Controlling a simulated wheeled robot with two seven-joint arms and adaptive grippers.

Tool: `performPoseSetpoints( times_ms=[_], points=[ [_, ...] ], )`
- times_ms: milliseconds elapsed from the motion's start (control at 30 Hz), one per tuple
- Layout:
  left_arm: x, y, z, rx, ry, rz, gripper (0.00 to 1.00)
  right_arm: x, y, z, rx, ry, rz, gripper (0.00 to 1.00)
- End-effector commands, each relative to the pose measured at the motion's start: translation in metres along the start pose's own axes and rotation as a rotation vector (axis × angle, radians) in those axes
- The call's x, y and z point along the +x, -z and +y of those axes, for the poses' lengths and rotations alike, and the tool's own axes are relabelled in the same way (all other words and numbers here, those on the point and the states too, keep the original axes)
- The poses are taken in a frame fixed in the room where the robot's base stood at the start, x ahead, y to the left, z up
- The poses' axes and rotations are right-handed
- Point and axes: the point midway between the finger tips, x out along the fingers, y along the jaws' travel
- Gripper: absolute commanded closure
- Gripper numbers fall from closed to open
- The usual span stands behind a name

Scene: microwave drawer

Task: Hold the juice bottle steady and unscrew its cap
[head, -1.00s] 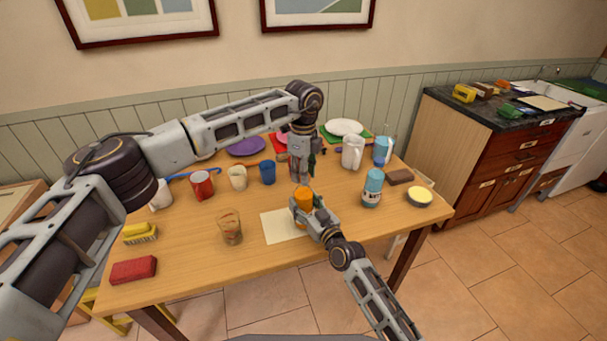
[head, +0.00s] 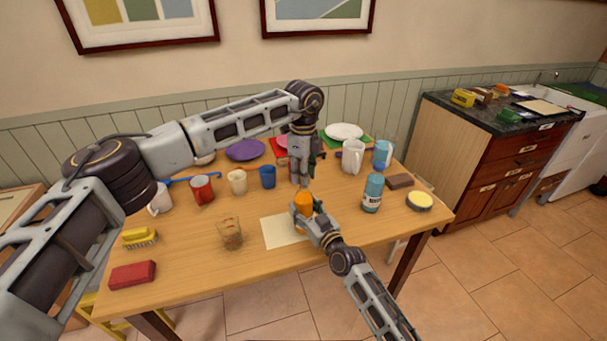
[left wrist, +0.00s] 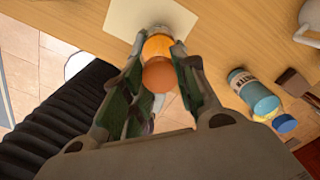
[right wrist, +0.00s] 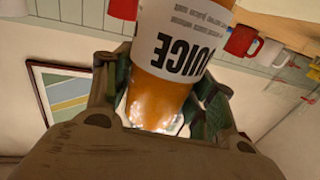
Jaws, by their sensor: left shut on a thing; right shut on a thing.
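The juice bottle (head: 303,202), orange with a white label, stands upright by the pale sheet near the table's front middle. My right gripper (head: 312,216) is shut around its body from the front right. In the right wrist view the label of the bottle (right wrist: 172,45) fills the space between the fingers. My left gripper (head: 302,182) points straight down just above the bottle. In the left wrist view its fingers close on the orange-brown cap (left wrist: 158,74), with the bottle's orange top directly beyond it. I cannot tell whether the cap is still seated on the neck.
A pale sheet (head: 285,232) lies under the bottle area. A blue bottle (head: 372,192) stands to the right, a glass (head: 230,234) to the left. A blue cup (head: 267,176) and a white pitcher (head: 352,157) stand behind.

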Motion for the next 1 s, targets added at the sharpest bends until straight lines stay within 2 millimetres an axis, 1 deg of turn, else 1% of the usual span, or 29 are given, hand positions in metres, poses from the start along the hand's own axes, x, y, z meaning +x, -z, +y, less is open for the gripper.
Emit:
performPoseSetpoints(
  times_ms=[433,567,767,800,967,1000],
  points=[
    [-0.034,0.0,0.0,0.0,0.001,-0.001,1.0,0.0,0.0,0.0,0.0,0.0,-0.001,1.0],
    [-0.039,0.0,0.0,0.0,0.001,0.0,1.0,0.0,0.0,0.0,0.0,0.0,-0.001,1.0],
    [-0.039,0.0,0.0,0.0,0.001,0.0,1.0,0.0,0.0,0.0,0.0,0.0,0.0,1.0],
    [-0.039,0.0,0.0,0.0,0.001,0.0,1.0,0.0,0.0,0.0,0.0,0.0,0.0,0.42],
    [-0.039,0.0,0.0,0.0,0.001,0.0,1.0,0.0,0.0,0.0,0.0,0.0,0.0,0.21],
    [-0.039,0.0,0.0,0.0,0.001,0.0,1.0,0.0,0.0,0.0,0.0,0.0,0.0,0.19]
  ],
)
